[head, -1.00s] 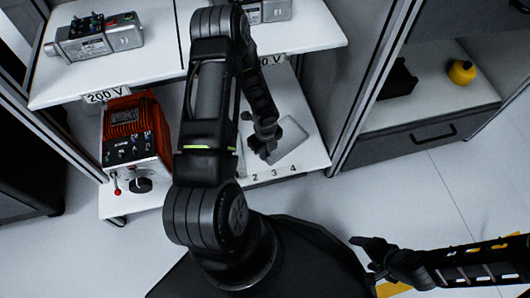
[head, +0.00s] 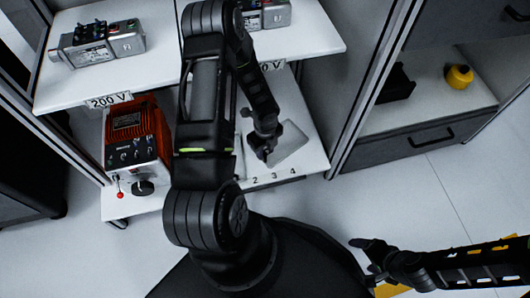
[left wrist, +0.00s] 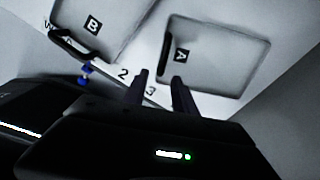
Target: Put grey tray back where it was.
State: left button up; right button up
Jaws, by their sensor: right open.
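A flat grey tray with rounded corners (head: 293,146) lies on the lower shelf, behind the shelf numbers. In the left wrist view the tray (left wrist: 228,62) carries a black label with a letter that looks like a turned A. My left gripper (head: 262,152) is at the tray's near left edge in the head view. Its two fingers (left wrist: 161,92) stand apart by the number 3, with nothing seen between them. Whether a finger touches the tray cannot be told. My right gripper (head: 364,262) is open and empty over the floor at lower right.
A second tray marked B (left wrist: 88,28), with a black handle, lies left of the first. An orange device (head: 133,135) stands on the shelf's left. Grey devices (head: 100,42) sit on the upper shelf (head: 75,88). The shelf side wall (head: 312,100) rises close right of the tray.

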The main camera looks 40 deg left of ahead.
pick_arm(q)
notch_tip(320, 180, up, 8)
jog(key=p, duration=0.2)
jog(key=shift+p, duration=0.35)
dwell(0.4)
jog(key=s+d+n+h, duration=0.2)
jog(key=s+d+n, duration=0.3)
jog(key=d+n, duration=0.6)
jog(key=s+d+n+t+h, duration=0.1)
jog(key=s+d+n, duration=0.3)
jog(key=d+n, duration=0.7)
jog(key=d, duration=0.5)
jog(key=shift+s+d+f+h, duration=0.25)
jog(key=shift+s+f+h, duration=0.1)
jog(key=shift+f+h, duration=0.05)
